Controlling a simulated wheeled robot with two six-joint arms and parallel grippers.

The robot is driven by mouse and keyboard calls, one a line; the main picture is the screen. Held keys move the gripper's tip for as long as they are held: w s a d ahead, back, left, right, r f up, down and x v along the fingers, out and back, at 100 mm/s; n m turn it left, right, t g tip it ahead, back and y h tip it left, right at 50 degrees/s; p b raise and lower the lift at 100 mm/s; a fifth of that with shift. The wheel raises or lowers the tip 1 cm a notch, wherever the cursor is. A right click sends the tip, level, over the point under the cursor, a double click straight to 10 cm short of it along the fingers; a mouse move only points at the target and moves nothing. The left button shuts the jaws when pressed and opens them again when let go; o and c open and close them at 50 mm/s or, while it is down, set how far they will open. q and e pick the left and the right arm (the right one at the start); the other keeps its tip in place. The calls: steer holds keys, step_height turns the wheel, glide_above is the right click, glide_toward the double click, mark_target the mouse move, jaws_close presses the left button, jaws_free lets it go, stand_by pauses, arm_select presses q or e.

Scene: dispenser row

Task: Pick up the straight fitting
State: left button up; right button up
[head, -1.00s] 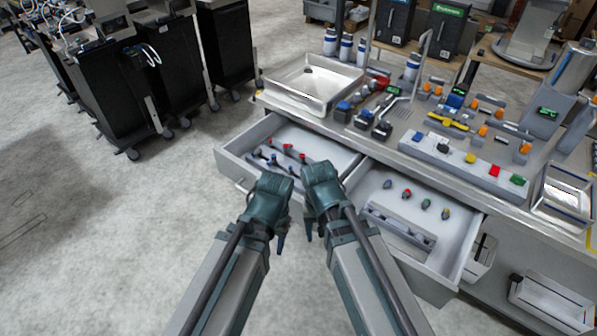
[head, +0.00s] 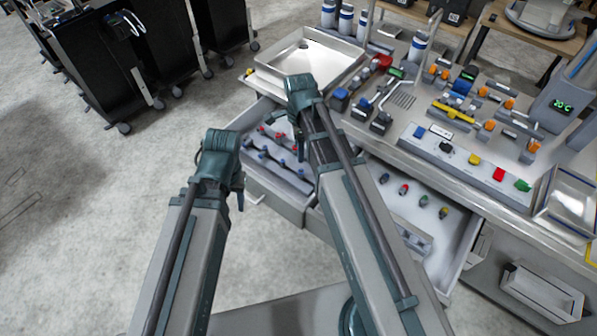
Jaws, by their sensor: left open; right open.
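I cannot tell for sure which piece is the straight fitting. The open left drawer (head: 291,207) holds a row of red-ended pieces (head: 278,137) and a row of blue-ended pieces (head: 281,163), all small in the view. My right gripper (head: 298,138) is open, pointing down above the back right of this drawer; its arm hides part of the drawer. My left gripper (head: 240,196) is open and empty, just left of the drawer's front, over the floor.
The open right drawer (head: 452,262) holds several small colour-tipped pieces (head: 403,189) and a grey rail (head: 412,238). On the bench above are a metal sink (head: 303,62), bottles (head: 418,46) and a strip of coloured blocks (head: 470,163). Black carts (head: 95,75) stand left; the floor between is clear.

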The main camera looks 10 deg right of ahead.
mark_target(301, 171)
step_height(301, 171, down, 9)
steer(key=b, duration=0.8)
steer(key=shift+r, duration=0.15)
steer(key=shift+r, duration=0.1)
steer(key=f+b, duration=0.5)
steer(key=shift+w+d+f, duration=0.2)
steer(key=shift+w+d, duration=0.05)
steer(key=shift+d, duration=0.1)
steer(key=shift+r, duration=0.1)
jaws_close()
